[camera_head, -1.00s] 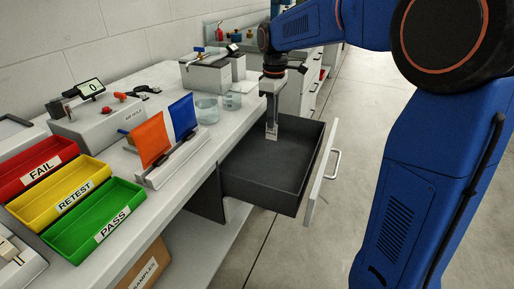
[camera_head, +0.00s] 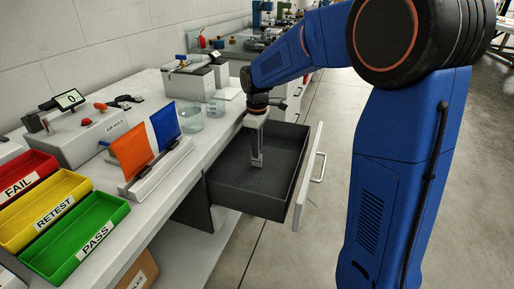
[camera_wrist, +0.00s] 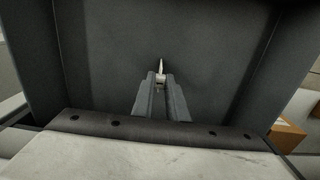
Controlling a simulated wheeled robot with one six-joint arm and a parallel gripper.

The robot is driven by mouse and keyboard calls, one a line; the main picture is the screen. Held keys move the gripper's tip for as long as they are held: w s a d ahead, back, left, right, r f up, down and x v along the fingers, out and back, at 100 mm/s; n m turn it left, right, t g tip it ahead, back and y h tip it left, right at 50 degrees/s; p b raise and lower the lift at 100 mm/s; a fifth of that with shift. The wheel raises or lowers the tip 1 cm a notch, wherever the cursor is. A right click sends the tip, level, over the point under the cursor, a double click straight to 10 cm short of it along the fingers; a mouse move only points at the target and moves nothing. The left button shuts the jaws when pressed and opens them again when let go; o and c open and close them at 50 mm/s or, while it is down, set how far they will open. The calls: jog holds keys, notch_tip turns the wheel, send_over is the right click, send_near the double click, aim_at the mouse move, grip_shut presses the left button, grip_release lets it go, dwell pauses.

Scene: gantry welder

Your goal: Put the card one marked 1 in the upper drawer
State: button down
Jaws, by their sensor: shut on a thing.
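The open drawer (camera_head: 306,185) is a dark grey box with a pale front, pulled out from under the bench on the right. My gripper (camera_head: 257,158) points down inside it, over the drawer floor, between its walls. The gripper is shut on a small pale card (camera_head: 257,164) at its fingertips. In the wrist view the gripper (camera_wrist: 160,82) holds the card (camera_wrist: 161,67), seen nearly edge-on as a thin light sliver against the dark drawer floor. The mark on the card cannot be read. I cannot tell whether the card touches the floor.
Red, yellow and green trays (camera_head: 76,236) labelled FAIL, RETEST and PASS stand at the bench's left. A rack with orange (camera_head: 131,152) and blue (camera_head: 165,125) cards and two glass dishes (camera_head: 190,118) are near the drawer. The rest of the drawer floor looks clear.

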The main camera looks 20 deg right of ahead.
jog(key=shift+f, duration=0.1)
jog(key=c, duration=1.7)
grip_release()
jog(key=shift+c, duration=0.2)
notch_tip(320, 180, up, 12)
jog(key=shift+s, duration=0.1)
